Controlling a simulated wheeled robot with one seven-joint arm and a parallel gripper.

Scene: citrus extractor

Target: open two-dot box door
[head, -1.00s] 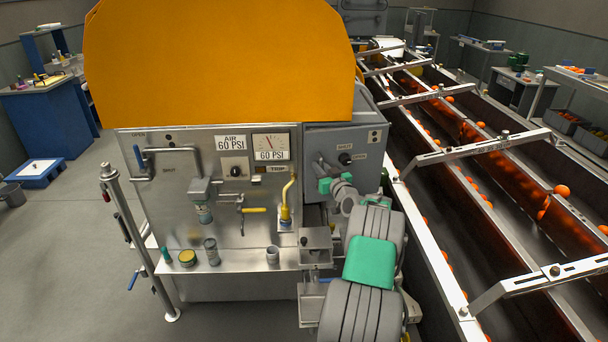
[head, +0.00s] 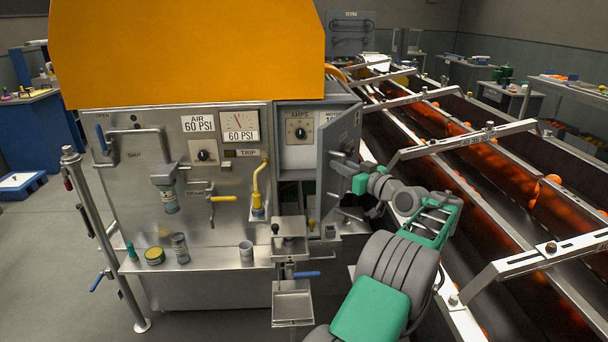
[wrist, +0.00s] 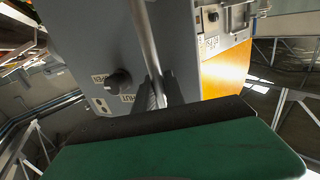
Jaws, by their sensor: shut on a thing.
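My gripper (head: 345,167) is at the door's outer face. In the wrist view, the dark fingers of my gripper (wrist: 160,92) are shut around the upright bar handle (wrist: 147,40). A dark knob (wrist: 118,82) sits beside the handle on the door (wrist: 85,45).
The steel panel (head: 225,185) carries gauges, pipes and a yellow valve handle (head: 224,199). Small cans and cups stand on the ledge (head: 205,257) below. A metal tray (head: 293,302) hangs under the box. Conveyor rails (head: 470,145) with oranges run close at the right of my arm.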

